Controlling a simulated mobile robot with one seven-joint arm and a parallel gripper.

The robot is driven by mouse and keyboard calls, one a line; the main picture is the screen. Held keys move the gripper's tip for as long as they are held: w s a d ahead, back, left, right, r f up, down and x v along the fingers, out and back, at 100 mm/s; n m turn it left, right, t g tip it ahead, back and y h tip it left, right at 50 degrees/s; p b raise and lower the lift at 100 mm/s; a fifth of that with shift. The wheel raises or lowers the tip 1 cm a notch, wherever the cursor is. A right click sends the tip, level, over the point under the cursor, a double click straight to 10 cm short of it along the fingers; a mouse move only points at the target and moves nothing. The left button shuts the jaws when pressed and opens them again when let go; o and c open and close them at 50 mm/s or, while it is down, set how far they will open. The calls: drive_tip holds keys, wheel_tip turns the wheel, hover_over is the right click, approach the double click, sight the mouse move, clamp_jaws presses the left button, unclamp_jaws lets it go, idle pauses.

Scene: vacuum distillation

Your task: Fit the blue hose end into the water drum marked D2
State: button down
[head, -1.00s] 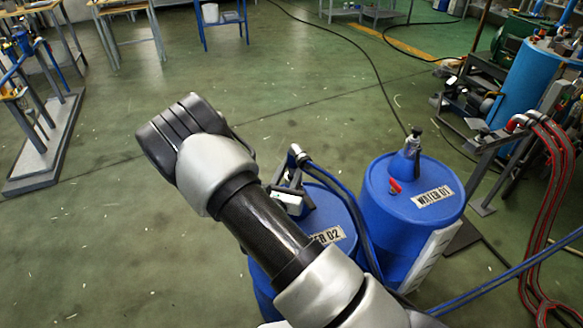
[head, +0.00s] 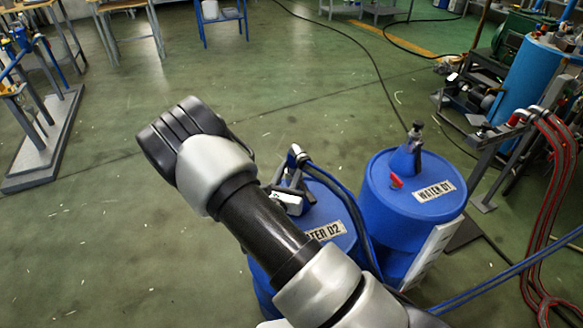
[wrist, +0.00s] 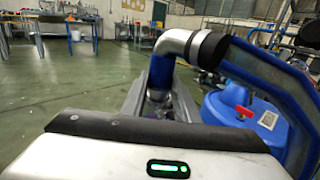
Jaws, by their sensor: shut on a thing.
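The water drum marked D2 (head: 334,207) is a blue barrel, partly hidden behind my arm in the head view; its label shows in part. My gripper (head: 292,180) is over its top. The gripper is shut on the blue hose end (head: 296,153), a silver elbow with a dark collar and blue hose. In the wrist view the elbow (wrist: 177,44) rises from between the fingers (wrist: 155,98), and the hose runs off to the right. The drum's opening and the elbow's lower end are hidden, so I cannot tell whether it is inside.
A second blue drum marked D1 (head: 400,222) stands close on the right, with a blue spout and a red tap on top. Blue hose lines pass between the drums and off to the right. Red hoses (head: 552,210) hang at far right.

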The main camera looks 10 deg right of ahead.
drive_tip(key=shift+f+b, duration=0.35)
drive_tip(key=shift+f, duration=0.15)
drive_tip(key=c, duration=1.5)
unclamp_jaws()
drive_tip(key=shift+r, duration=0.1)
drive_tip(key=shift+o, duration=1)
drive_tip(key=p+v, duration=0.2)
drive_tip(key=v, duration=1.5)
drive_tip(key=shift+s, duration=0.2)
drive_tip(key=shift+a, duration=0.1)
